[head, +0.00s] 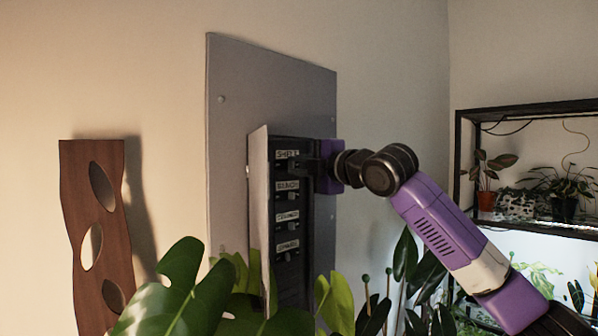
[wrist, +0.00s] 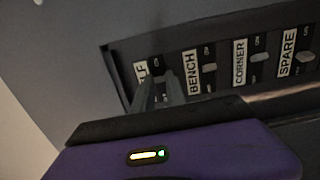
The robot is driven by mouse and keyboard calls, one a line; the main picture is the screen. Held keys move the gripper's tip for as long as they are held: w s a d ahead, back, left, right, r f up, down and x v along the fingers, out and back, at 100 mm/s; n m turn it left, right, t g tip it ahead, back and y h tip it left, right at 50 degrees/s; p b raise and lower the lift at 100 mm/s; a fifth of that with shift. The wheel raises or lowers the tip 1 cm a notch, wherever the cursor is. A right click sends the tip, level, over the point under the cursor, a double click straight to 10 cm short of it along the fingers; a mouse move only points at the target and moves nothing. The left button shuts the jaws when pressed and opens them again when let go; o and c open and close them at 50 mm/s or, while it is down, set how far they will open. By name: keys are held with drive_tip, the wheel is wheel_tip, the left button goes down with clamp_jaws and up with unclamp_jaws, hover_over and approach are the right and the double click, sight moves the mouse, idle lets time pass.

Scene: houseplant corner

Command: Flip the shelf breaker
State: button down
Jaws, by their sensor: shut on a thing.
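The breaker panel (head: 292,255) is a dark strip of labelled switches on a grey wall plate, with its pale door (head: 258,215) swung open at left. The top row carries the shelf label (head: 287,154); in the wrist view that label (wrist: 141,71) is partly covered by my fingers. My gripper (head: 308,168) reaches in from the right at the top row. In the wrist view its fingertips (wrist: 161,84) are shut on the shelf breaker, whose lever is mostly hidden between them. The bench (wrist: 209,67), corner (wrist: 258,57) and spare (wrist: 306,57) levers stand alongside, apart from the fingers.
Large green leaves (head: 185,290) rise in front of the panel's lower part. A wooden board with oval holes (head: 72,215) stands at left. A black plant rack (head: 530,108) with potted plants is at right.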

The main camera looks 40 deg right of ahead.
drive_tip(key=shift+a+f+m+g+h+b, duration=0.1)
drive_tip(key=shift+a+m+g+h+b, duration=0.2)
drive_tip(key=shift+m+h+b, duration=0.65)
drive_tip(key=shift+a+f+m+g+h+b, duration=0.15)
drive_tip(key=shift+a+m+h, duration=0.3)
drive_tip(key=shift+h, duration=0.9)
drive_tip(key=shift+w+r+m+g+h+b, duration=0.15)
drive_tip(key=shift+m+g+h+b, duration=0.15)
drive_tip(key=shift+m+h, duration=0.5)
drive_tip(key=shift+h, duration=0.4)
drive_tip(key=c, duration=1.4)
unclamp_jaws()
drive_tip(key=shift+o, duration=0.2)
drive_tip(key=b+v, duration=0.2)
drive_tip(key=v, duration=0.6)
